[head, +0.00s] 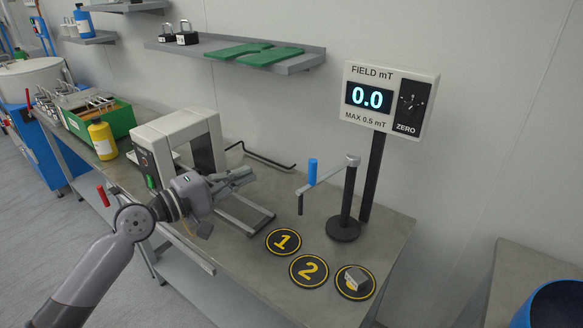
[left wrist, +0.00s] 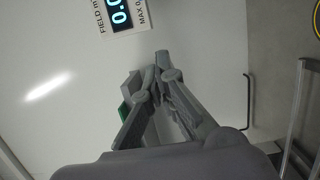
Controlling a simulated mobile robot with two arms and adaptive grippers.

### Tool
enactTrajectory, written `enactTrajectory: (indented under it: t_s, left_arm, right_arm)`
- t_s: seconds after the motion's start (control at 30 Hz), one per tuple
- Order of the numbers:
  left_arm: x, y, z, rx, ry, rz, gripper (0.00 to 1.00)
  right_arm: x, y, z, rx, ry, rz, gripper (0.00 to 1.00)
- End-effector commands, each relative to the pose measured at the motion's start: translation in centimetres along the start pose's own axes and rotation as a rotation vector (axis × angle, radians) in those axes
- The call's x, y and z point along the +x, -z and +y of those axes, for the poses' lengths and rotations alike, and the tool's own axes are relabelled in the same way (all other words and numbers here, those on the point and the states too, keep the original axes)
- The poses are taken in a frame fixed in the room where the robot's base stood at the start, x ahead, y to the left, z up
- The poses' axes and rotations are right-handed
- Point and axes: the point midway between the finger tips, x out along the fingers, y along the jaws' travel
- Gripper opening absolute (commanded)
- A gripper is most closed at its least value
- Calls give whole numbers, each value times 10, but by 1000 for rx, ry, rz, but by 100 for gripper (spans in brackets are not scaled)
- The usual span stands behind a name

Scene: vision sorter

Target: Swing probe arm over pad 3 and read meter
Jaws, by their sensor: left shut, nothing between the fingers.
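The meter (head: 388,98), headed FIELD mT, reads 0.0, with MAX 0.5 mT below and a ZERO dial at its right. Part of it shows in the left wrist view (left wrist: 122,14). The probe arm (head: 326,177) reaches left from its black post (head: 347,205), with a blue handle (head: 312,172) and a dark probe tip hanging beyond pad 1 (head: 283,242), over none of the pads. Pad 2 (head: 309,270) is bare. A grey metal block (head: 356,278) covers the number on the third pad (head: 362,293). My left gripper (head: 247,174) is shut and empty, left of the handle and apart from it.
A white arch-shaped machine (head: 180,140) stands behind my left wrist, with a metal track (head: 245,213) running from it. A bent black rod (head: 262,160) lies behind. A yellow bottle (head: 102,140) and green bin (head: 110,117) are farther left. A shelf (head: 290,66) hangs above.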

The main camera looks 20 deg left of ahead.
Motion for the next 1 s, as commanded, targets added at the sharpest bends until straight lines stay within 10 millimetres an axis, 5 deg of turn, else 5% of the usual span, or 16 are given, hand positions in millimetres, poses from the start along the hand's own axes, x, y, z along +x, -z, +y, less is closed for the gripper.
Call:
enactTrajectory:
  t_s: [0.53,0.7,1.0]
  left_arm:
    - [102,-1,5,0,-3,-1,0]
    - [104,-28,3,-1,1,-2,0]
    - [107,-40,0,3,0,0,0]
  right_arm:
    - [-38,3,3,-2,-3,-1,42]
    - [-56,4,3,-2,-3,-1,42]
    - [-60,5,3,-2,-3,-2,42]
